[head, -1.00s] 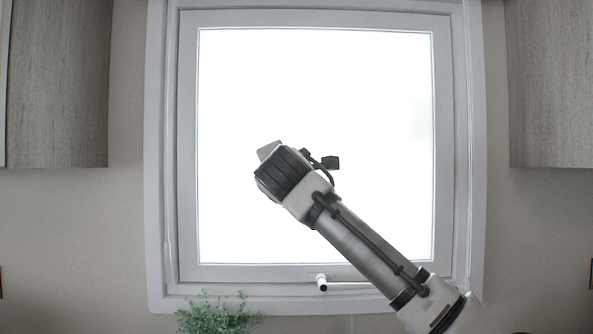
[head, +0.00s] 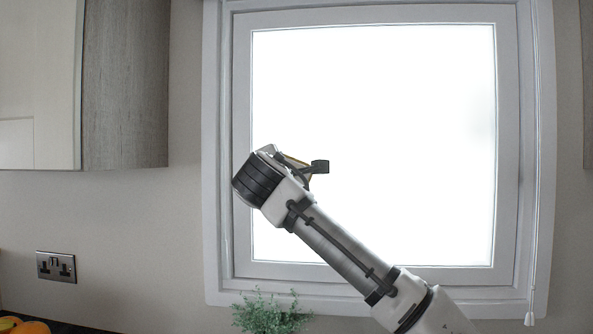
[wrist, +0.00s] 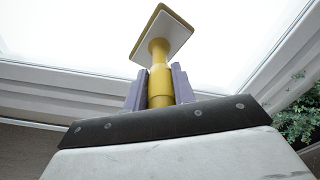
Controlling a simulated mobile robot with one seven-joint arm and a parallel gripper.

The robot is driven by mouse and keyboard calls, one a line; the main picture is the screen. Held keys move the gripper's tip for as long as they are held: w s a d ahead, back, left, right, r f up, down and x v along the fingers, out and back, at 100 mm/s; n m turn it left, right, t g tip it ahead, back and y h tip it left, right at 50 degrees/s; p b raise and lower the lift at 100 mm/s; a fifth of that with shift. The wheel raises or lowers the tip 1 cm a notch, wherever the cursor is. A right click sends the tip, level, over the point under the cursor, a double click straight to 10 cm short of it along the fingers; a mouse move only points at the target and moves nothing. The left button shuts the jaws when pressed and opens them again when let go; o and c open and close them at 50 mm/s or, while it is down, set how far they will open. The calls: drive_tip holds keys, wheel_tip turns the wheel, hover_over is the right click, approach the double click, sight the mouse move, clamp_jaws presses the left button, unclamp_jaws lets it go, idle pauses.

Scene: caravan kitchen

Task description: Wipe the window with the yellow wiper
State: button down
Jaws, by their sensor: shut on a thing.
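The window (head: 400,110) is a bright white pane in a pale frame, filling the middle and right of the head view. My gripper (wrist: 158,78) is shut on the yellow wiper (wrist: 164,36) by its handle in the wrist view. The wiper has a flat square head with a pale face, pointing away from my gripper toward the bright pane. In the head view my wrist is in front of the pane's lower left, and only a sliver of yellow shows behind it. I cannot tell whether the wiper touches the glass.
A green plant (head: 271,312) stands below the window and also shows at the right of the wrist view (wrist: 299,108). A wall cabinet (head: 125,85) hangs at left. A socket (head: 56,267) is on the wall, with orange fruit (head: 27,327) at the bottom left corner.

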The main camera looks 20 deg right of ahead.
drive_tip(key=s+a+b, duration=0.1)
drive_tip(key=s+a, duration=0.1)
drive_tip(key=a, duration=0.4)
drive_tip(key=shift+s+f, duration=0.15)
drive_tip(key=shift+f, duration=0.15)
idle(0.3)
